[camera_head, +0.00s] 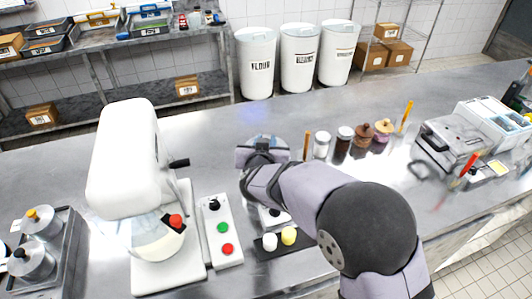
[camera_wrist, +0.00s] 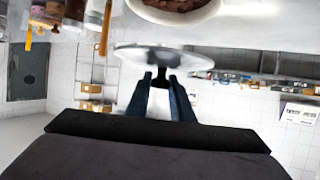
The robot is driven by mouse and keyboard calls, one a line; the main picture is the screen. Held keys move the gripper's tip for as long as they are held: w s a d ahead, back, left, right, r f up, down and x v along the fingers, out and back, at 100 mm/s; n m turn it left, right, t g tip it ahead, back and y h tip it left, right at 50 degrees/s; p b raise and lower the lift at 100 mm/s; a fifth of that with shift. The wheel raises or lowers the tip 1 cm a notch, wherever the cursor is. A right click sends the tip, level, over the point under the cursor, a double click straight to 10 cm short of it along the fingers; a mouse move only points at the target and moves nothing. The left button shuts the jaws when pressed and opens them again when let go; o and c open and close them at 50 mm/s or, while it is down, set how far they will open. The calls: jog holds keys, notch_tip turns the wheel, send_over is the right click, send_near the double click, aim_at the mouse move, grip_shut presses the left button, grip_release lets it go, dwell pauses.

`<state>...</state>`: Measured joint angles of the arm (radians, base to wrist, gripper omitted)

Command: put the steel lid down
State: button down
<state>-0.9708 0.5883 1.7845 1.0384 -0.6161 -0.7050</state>
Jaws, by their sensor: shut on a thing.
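The steel lid (camera_wrist: 150,57) is a shiny pale disc seen nearly edge-on in the wrist view. My gripper (camera_wrist: 160,80) is shut on it, with the dark blue fingertips at the lid's near side. A white bowl with brown contents (camera_wrist: 178,8) shows just past the lid at the top of the wrist view; I cannot tell how far apart they are. In the head view my gripper (camera_head: 262,152) is over the middle of the steel counter, and my arm hides most of what lies under it. A pale rounded edge shows behind it there, too small to tell.
A white mixer (camera_head: 125,160) and a button panel (camera_head: 220,230) stand to the left. Several jars (camera_head: 344,136) line up right of my gripper. A dark mat (camera_head: 265,250) with small pale pieces lies in front. The counter (camera_head: 215,145) is bare behind the panel.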

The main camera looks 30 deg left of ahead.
jog(key=shift+r, duration=1.25)
